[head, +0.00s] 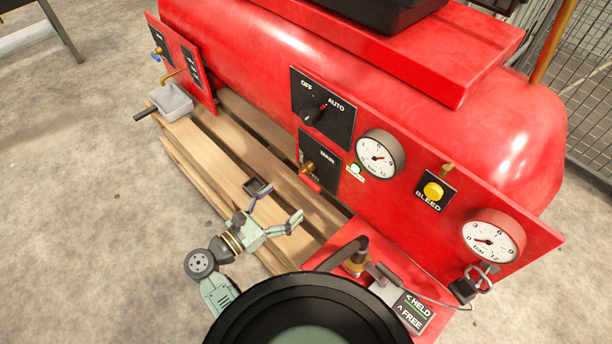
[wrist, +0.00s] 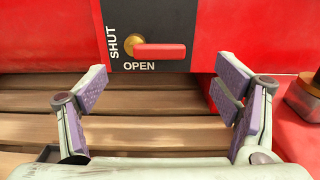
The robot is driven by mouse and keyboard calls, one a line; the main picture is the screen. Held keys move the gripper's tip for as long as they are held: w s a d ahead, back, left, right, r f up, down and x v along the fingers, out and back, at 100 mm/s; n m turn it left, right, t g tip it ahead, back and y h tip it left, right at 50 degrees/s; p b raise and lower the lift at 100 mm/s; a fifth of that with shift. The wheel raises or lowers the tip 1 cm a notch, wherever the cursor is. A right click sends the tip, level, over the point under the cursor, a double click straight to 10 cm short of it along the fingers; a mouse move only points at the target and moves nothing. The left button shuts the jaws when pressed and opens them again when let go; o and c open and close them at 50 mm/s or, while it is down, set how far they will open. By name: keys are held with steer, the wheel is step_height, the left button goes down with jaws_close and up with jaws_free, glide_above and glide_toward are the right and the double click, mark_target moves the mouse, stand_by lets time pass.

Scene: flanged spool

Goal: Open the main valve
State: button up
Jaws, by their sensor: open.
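The main valve is a brass hub with a red lever (head: 311,183) on a black plate marked MAIN (head: 327,157). In the wrist view the red lever (wrist: 165,51) lies level, pointing right from the brass hub (wrist: 134,45). SHUT is lettered upright left of the hub and OPEN below the lever. My gripper (head: 279,207) is open and empty, in front of the valve, over the pallet. In the wrist view my gripper (wrist: 158,88) has its fingers spread wide, with the lever beyond and between them, apart from both.
An OFF/AUTO switch (head: 315,113) sits above the valve, with a gauge (head: 379,156) to its right. A red ledge with a brass fitting (head: 356,262) stands right of my gripper. Wooden pallet slats (head: 195,142) lie below. A grey tray (head: 171,101) is at left.

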mark_target(307, 183)
steer(key=p+x, duration=0.2)
steer(key=x, duration=0.8)
steer(key=shift+c, duration=0.3)
steer(key=shift+r, duration=0.15)
steer(key=c, duration=1.6)
